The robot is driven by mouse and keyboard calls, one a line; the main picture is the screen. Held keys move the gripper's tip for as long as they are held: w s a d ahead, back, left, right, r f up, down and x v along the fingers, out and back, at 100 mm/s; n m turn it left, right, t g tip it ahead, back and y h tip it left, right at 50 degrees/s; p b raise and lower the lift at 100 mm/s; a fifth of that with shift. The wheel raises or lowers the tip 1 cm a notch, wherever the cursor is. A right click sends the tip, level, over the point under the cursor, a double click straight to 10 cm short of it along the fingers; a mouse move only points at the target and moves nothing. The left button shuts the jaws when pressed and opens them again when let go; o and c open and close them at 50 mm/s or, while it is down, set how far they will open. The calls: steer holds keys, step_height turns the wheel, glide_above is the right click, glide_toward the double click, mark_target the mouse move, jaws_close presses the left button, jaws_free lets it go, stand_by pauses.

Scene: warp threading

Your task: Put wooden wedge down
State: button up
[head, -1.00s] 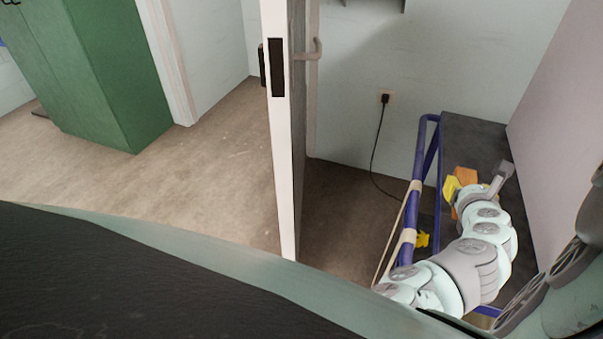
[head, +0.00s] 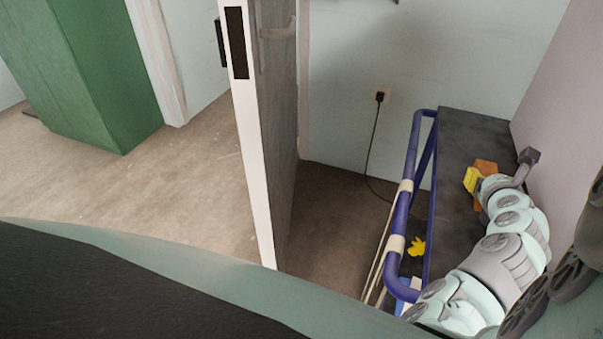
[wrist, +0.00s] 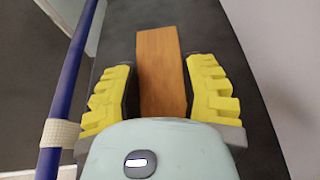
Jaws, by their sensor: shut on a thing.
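The wooden wedge (wrist: 162,65) is an orange-brown block, lying lengthwise between the two yellow fingers of my gripper (wrist: 160,88) in the wrist view. My gripper is shut on it, and the wedge reaches out past the fingertips. In the head view the wedge (head: 486,167) shows partly behind my gripper (head: 474,181), over the dark top of a blue-framed cart (head: 462,130). The wedge's near end is hidden by my wrist. I cannot tell whether the wedge touches the dark top.
The cart's blue rail (head: 411,160) with beige wrappings runs along its left side. A small yellow piece (head: 418,247) shows near the rail. A pale wall panel (head: 560,110) bounds the right. A door (head: 262,130) stands ajar at the left. Bare dark top lies beyond the wedge.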

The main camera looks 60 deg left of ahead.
steer(key=shift+a, duration=0.1)
steer(key=shift+f, duration=0.2)
steer(key=o, duration=1.2)
